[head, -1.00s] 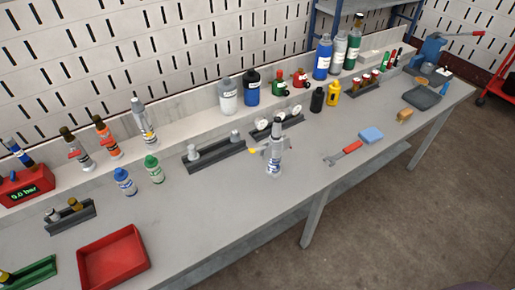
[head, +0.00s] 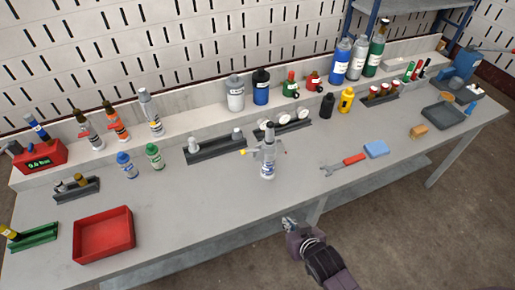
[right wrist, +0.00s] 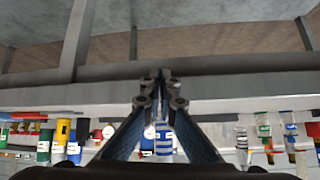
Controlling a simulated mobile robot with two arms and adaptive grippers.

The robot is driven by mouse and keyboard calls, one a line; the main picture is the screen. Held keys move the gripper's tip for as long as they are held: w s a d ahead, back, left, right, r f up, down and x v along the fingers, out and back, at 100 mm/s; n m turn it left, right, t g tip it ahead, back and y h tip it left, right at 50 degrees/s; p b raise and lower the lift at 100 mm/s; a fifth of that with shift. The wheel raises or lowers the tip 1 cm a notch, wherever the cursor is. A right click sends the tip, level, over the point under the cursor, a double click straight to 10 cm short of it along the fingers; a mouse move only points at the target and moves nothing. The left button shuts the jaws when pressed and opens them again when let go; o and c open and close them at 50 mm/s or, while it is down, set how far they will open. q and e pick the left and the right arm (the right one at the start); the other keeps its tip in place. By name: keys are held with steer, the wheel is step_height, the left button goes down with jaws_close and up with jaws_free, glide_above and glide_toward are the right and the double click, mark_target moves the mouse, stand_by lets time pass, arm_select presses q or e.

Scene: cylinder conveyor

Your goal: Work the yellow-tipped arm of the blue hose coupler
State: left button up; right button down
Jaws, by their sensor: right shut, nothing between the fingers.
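The hose coupler (head: 268,165) stands upright near the middle of the bench. It looks mostly grey-white with blue markings and a dark top. A short arm sticks out to its left and ends in a yellow tip (head: 243,152); another short, dark-tipped stub points right. My right gripper (head: 288,224) is below the coupler in the picture, at the bench's front edge and apart from it. In the right wrist view its fingers (right wrist: 160,78) are together and empty. A blue-and-white striped body behind them may be the coupler, partly hidden. My left gripper is not in view.
A red-handled wrench (head: 343,164) and blue block (head: 376,149) lie to the right. A red tray (head: 104,234) is at left. The bench in front of the coupler is clear.

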steer(key=w+a+r+t+y, duration=0.1)
steer(key=w+a+r+t, duration=0.2)
steer(key=r, duration=0.9)
step_height(320, 180, up, 12)
steer(key=t+y+p, duration=0.2)
steer(key=p, duration=0.1)
glide_above(250, 151)
steer(key=s, duration=0.2)
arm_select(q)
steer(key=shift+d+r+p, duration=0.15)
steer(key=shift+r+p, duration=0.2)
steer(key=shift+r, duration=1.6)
arm_select(e)
steer(key=shift+s+a+f, duration=0.1)
steer(key=shift+f, duration=0.6)
steer(key=shift+s+a+f, duration=0.15)
steer(key=shift+f, duration=0.55)
steer(key=shift+s+a+f, duration=0.1)
steer(key=shift+f, duration=0.6)
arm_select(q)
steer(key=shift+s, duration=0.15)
arm_select(e)
steer(key=shift+w+f, duration=0.1)
steer(key=shift+w, duration=0.05)
